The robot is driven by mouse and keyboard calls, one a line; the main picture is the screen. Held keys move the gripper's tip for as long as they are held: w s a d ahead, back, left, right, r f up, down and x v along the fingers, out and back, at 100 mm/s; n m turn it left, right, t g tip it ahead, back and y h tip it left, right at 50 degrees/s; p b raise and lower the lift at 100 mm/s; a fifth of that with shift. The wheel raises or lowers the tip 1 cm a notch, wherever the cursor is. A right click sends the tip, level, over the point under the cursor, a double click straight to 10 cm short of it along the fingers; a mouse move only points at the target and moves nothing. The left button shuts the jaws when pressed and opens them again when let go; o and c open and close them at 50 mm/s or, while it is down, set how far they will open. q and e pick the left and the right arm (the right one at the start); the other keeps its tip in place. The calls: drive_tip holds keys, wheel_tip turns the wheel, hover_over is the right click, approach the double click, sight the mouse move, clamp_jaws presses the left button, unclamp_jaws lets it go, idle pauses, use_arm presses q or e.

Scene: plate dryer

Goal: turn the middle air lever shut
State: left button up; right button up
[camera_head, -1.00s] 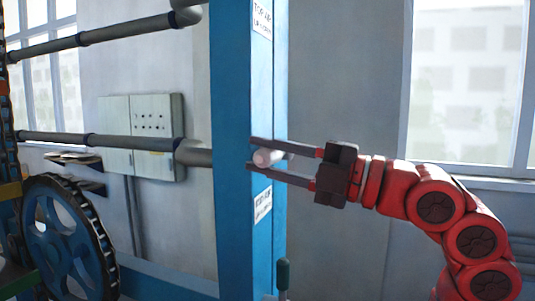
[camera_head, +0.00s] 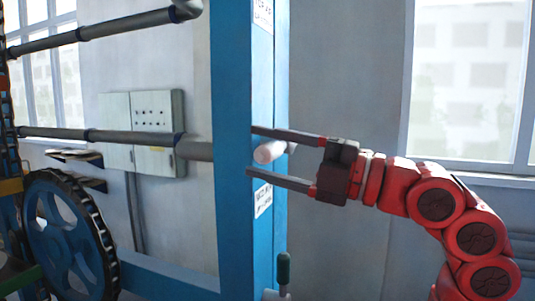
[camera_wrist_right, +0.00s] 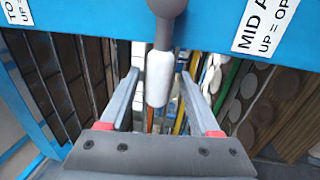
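The middle air lever has a white cylindrical handle (camera_head: 269,152) that sticks out about level from the blue post. In the right wrist view the same white handle (camera_wrist_right: 159,78) joins a dark grey knob at the blue frame, beside a label starting "MID A" (camera_wrist_right: 265,22). My right gripper (camera_head: 251,150) is open, with one finger above the handle and one below. In the right wrist view the two fingers (camera_wrist_right: 158,74) stand on either side of the handle, with visible gaps. My left gripper is not in view.
The blue post (camera_head: 232,220) stands just beside my fingertips. Left are grey pipes (camera_head: 130,136), a wall cabinet (camera_head: 155,115) and a blue wheel (camera_head: 62,235). Rows of plates (camera_wrist_right: 270,95) show beyond the frame.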

idle(0.3)
drive_tip(key=b+v, duration=0.3)
drive_tip(key=v, duration=1.4)
drive_tip(key=shift+d, duration=0.25)
